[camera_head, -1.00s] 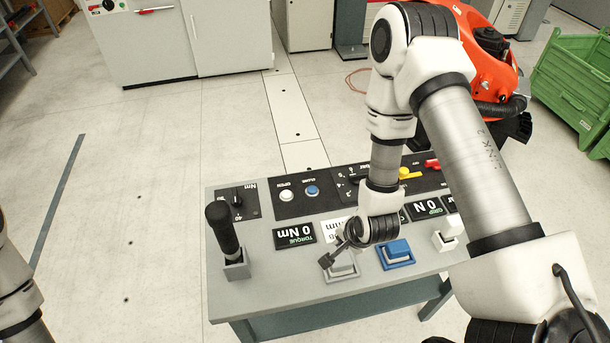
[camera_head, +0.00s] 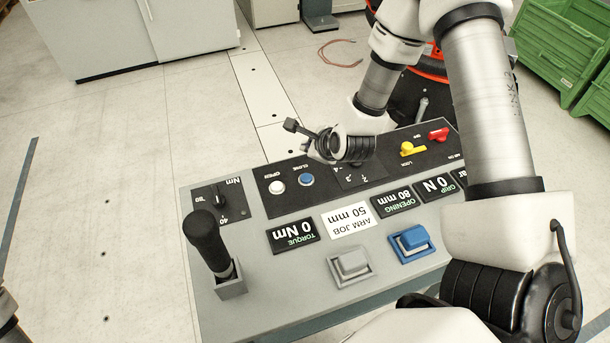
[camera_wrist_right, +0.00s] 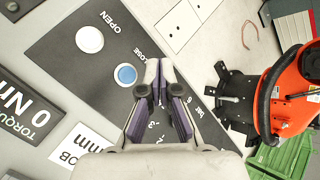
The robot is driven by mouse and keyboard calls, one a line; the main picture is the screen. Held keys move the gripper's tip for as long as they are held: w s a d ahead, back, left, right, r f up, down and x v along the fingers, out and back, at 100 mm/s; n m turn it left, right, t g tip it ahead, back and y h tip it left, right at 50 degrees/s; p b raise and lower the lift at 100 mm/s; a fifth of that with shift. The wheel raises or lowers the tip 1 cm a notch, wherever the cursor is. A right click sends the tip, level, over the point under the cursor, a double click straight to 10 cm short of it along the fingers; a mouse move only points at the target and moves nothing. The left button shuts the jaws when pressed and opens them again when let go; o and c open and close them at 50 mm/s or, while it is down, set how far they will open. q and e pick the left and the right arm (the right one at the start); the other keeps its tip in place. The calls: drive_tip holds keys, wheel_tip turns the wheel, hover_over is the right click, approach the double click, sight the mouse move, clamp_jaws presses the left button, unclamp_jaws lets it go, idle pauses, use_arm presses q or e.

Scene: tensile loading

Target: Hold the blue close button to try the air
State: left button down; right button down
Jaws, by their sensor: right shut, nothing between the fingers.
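The blue close button (camera_head: 306,179) sits on the black panel of the console, to the right of the white open button (camera_head: 277,187). The right wrist view shows the blue button (camera_wrist_right: 125,74) and the white button (camera_wrist_right: 89,39) uncovered, with their labels. My right gripper (camera_head: 292,127) is shut and empty above the far edge of the console, apart from the blue button. In the right wrist view its fingertips (camera_wrist_right: 160,68) lie just to the right of the blue button. My left gripper is out of view.
The console (camera_head: 262,268) also carries a black-handled lever (camera_head: 207,242), a grey rocker (camera_head: 350,263), a blue rocker (camera_head: 411,241), a yellow switch (camera_head: 410,149), a red switch (camera_head: 437,135) and several displays. Green crates (camera_head: 560,50) stand at the upper right. Open floor lies left.

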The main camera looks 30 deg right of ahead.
sight(307, 178)
drive_tip(key=f+b, duration=0.2)
drive_tip(key=f, duration=0.1)
drive_tip(key=f+b, duration=0.2)
drive_tip(key=f, duration=0.1)
drive_tip(key=f+b, duration=0.2)
drive_tip(key=f, duration=0.1)
drive_tip(key=shift+w, duration=0.4)
drive_tip(key=shift+s+f, duration=0.1)
drive_tip(key=shift+f, duration=0.05)
idle(0.8)
drive_tip(key=shift+f+b, duration=0.45)
drive_tip(key=shift+b, duration=0.3)
drive_tip(key=shift+f+b, duration=0.5)
drive_tip(key=shift+b, duration=0.1)
drive_tip(key=shift+r, duration=0.15)
idle(1.7)
drive_tip(key=shift+r+p, duration=0.6)
drive_tip(key=shift+r, duration=0.25)
